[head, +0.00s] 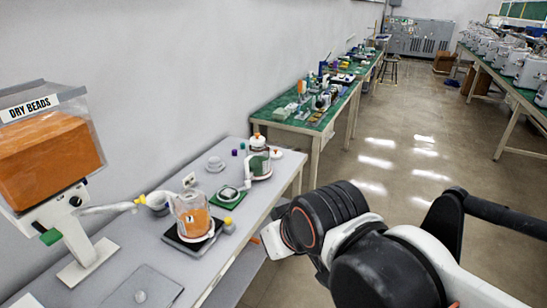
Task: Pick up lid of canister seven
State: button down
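No canister number is readable in the head view, so I cannot tell which is canister seven. A clear canister (190,214) with orange contents stands on a dark square base on the grey table, with a small white tag (189,180) at its top. A second canister (260,164) with a green band stands farther back, with a white top (257,143). A round white and grey piece (228,193), possibly a lid, lies on a green square. My arm is at the lower right, and its white end part (276,239) is beside the table's right edge. The gripper's fingers cannot be made out.
A dispenser marked DRY BEADS (50,150) stands at the left, its spout reaching toward a grey cup (159,203). A flat grey plate (142,290) lies at the near end. A cluttered green bench (285,115) stands behind. Open floor (375,160) lies to the right.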

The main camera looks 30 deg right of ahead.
aim_at(276, 155)
jog(key=i+l+z, duration=0.2)
jog(key=i, duration=0.4)
jog(key=i+l+z, duration=0.2)
jog(key=i, duration=0.35)
jog(key=i+l+z, duration=0.2)
jog(key=i, duration=0.4)
jog(key=j, duration=0.1)
